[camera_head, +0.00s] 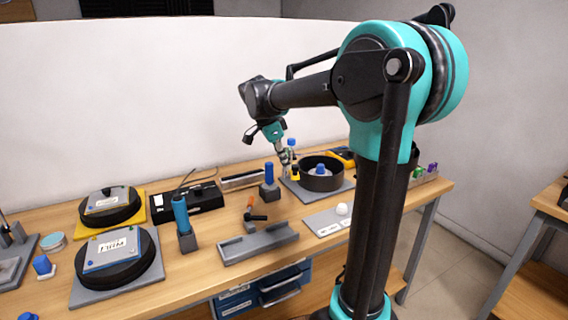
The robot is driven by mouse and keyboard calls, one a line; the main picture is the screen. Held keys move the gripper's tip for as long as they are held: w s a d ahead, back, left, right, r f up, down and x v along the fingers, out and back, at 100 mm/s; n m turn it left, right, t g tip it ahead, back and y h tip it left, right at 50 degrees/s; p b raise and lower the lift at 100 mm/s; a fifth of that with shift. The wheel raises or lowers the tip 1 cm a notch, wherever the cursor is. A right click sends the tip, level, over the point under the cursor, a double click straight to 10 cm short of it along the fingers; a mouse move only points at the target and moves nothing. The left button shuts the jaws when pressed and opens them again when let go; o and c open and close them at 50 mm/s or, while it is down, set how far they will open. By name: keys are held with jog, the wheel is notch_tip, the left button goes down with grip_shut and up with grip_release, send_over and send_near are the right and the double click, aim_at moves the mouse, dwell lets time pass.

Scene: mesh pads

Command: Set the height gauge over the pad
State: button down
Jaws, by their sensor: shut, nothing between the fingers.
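My gripper (285,163) points down at the back middle of the bench, just left of a black round ring (322,182) on a grey plate (341,192). It is small in this view, but its fingers look shut and empty. A blue-capped piece (291,143) and a yellow-and-black piece (295,172) stand close by it; I cannot tell whether it touches either. A blue knob (320,169) shows inside the ring. Two black round pads with labelled plates, the front one (113,272) and the rear one (109,217), lie at left. I cannot tell surely which piece is the height gauge.
A blue-handled tool (181,215) and another blue-handled piece (269,179) stand upright mid-bench. A grey channel block (258,246) lies at the front, an orange-tipped piece (252,212) behind it. A black box (186,199) sits behind. Bare wood shows between them.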

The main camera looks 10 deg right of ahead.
jog(key=w+d+n+t+y, duration=0.15)
jog(key=d+n, duration=0.55)
jog(key=d, duration=0.7)
jog(key=w+d+n+t+y, duration=0.2)
jog(key=w+d+n, duration=0.5)
jog(key=w+d, duration=0.4)
jog(key=shift+w, duration=0.65)
jog(key=shift+w+d+r, duration=0.1)
jog(key=shift+r, duration=0.05)
